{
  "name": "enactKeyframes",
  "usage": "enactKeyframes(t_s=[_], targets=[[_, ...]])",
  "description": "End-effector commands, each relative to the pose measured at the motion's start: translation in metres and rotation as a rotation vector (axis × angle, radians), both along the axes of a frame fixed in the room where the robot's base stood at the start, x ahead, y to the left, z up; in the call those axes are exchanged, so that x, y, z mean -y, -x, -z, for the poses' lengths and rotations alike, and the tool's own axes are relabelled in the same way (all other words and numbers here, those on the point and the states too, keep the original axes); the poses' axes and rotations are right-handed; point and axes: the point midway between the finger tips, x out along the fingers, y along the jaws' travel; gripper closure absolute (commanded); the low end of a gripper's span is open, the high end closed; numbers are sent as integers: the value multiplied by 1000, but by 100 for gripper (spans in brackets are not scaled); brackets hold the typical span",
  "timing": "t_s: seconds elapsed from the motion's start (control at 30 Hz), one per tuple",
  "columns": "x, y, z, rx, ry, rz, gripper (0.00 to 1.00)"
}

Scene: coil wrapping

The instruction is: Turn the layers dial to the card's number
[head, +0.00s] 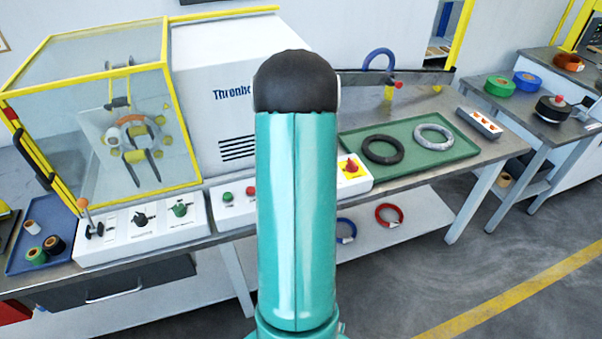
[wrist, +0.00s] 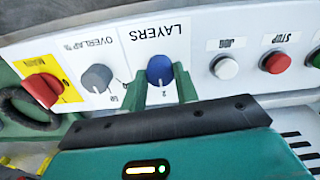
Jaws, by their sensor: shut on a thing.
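The layers dial (wrist: 159,66) is a blue knob on a white panel in the wrist view, under the printed word LAYERS. My gripper (wrist: 161,84) has its two green fingers on either side of the dial and is shut on it. A small 2 is printed between the fingers, beside the dial. In the head view my arm hides the dial and the gripper. I cannot make out the card with the number in either view.
On the same panel are the grey overlap knob (wrist: 97,77), the red main switch (wrist: 43,90), the white jog button (wrist: 225,67) and the red stop button (wrist: 274,61), close to my gripper. A green tray (head: 455,150) with two rings lies right of the panel.

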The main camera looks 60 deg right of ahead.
Motion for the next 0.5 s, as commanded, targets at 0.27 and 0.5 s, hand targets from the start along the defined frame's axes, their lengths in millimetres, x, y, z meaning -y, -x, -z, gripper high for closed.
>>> enactKeyframes(t_s=[0.27,0.5], targets=[[0,-1,0,-1,1,259,93],[0,-1,1,0,1,487,93]])
